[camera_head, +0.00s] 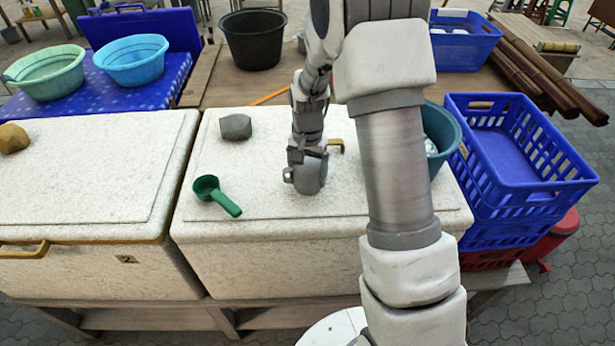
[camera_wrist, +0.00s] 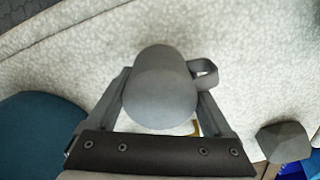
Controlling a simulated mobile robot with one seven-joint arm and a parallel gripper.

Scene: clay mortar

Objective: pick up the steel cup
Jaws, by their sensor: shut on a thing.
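The steel cup (camera_head: 311,177) is a grey mug with a side handle, at the middle of the speckled white box lid. My gripper (camera_head: 308,157) comes down over it from above and is shut on it. In the wrist view the cup (camera_wrist: 164,88) sits between the two fingers of my gripper (camera_wrist: 160,100), one on each side, with its handle pointing right. The cup's handle shows at its left in the head view. I cannot tell whether the cup's base touches the lid.
On the white lid (camera_head: 270,200) are a green scoop (camera_head: 216,194), a grey stone-like block (camera_head: 235,127) and a brass-coloured piece (camera_head: 337,145) behind the cup. A teal basin (camera_head: 438,135) and blue crates (camera_head: 520,150) stand to the right. The lid's front part is clear.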

